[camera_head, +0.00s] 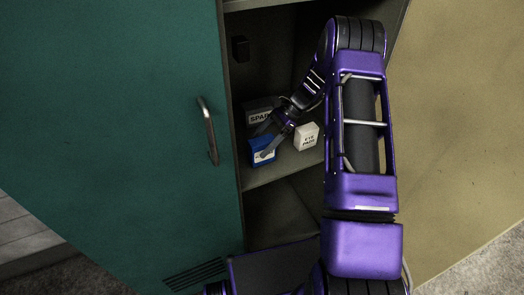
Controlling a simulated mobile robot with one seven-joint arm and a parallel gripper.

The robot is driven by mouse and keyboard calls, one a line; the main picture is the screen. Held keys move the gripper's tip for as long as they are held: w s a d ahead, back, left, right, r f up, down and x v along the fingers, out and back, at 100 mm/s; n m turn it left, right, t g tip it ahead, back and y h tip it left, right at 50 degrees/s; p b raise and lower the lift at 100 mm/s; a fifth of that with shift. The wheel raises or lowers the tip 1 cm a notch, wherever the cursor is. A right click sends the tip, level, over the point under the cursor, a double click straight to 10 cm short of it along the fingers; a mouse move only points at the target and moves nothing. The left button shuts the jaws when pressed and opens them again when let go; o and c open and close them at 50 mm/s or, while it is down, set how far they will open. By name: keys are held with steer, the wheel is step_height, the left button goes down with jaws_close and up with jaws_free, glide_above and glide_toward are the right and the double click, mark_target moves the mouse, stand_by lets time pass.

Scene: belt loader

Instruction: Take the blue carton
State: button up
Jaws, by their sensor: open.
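The blue carton (259,146) stands near the front of a shelf inside an open cabinet, in the head view. It has a pale label low on its front. My gripper (264,143) is at the blue carton, with its fingers open and reaching down over it. One finger crosses the carton's front face and the other is near its top left. I cannot tell whether the fingers touch the carton.
A white carton (307,137) stands close on the right of the blue one. A grey carton marked "SPAR" (260,113) stands behind, partly hidden by my arm. The shelf (285,172) is bare in front. A teal door (120,110) with a handle (208,130) bounds the left.

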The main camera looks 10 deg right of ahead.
mark_target(250, 155)
steer(key=x, duration=0.3)
steer(key=shift+f, duration=0.15)
steer(key=shift+c, duration=0.3)
jaws_close()
